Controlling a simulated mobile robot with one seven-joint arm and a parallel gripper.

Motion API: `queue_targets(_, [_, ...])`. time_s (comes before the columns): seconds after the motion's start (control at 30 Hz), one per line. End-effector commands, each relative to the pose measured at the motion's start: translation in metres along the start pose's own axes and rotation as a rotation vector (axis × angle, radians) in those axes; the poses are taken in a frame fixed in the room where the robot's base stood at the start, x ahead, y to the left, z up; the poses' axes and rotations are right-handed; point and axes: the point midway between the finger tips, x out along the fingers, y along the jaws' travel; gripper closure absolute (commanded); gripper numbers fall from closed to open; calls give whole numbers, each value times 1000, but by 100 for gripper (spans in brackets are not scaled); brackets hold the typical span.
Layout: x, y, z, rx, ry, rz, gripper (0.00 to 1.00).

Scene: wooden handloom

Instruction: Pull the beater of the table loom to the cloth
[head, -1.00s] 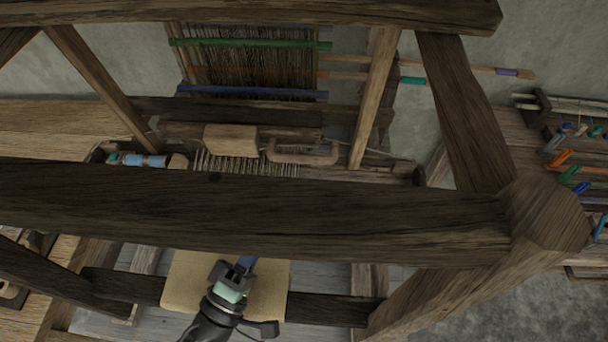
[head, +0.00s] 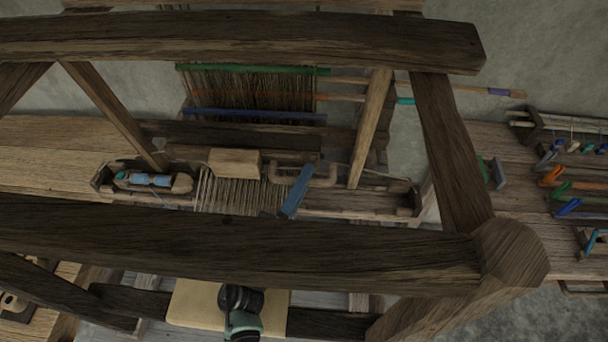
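The table loom stands beyond the large dark timber frame in the head view. Its beater appears to be the dark crossbar (head: 225,135), with a pale wooden block (head: 235,162) and a curved wooden handle (head: 318,181) in front. Pale warp threads (head: 240,195) run from there toward me. The cloth is not clearly visible; the near beam covers that area. Contact and finger opening cannot be told.
A thick near beam (head: 230,240) crosses between my arm and the loom. A top beam (head: 240,40) and a right post (head: 455,150) frame the space. A tray with a blue spool (head: 150,180) sits left. Tools lie on the right bench (head: 500,205).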

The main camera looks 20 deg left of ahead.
Motion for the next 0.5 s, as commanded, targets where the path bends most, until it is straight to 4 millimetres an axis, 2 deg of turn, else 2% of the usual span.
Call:
queue_targets(0.27, [1, 0, 0, 0, 0, 0, 68])
queue_targets(0.43, [1, 0, 0, 0, 0, 0, 99])
queue_targets(0.5, [1, 0, 0, 0, 0, 0, 100])
